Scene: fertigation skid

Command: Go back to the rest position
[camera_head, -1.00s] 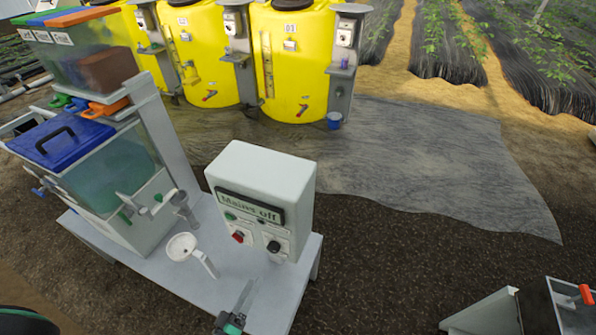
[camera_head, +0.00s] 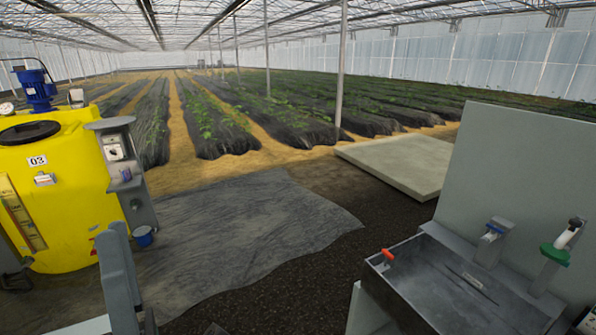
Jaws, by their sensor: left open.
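My left gripper (camera_head: 119,272) shows as grey upright parts at the lower left, in front of the yellow tank and the grey ground sheet. It is open, and nothing shows in it. Its lower part is cut off by the bottom edge. My right gripper is not in view.
The ground sheet (camera_head: 245,235) between is clear.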

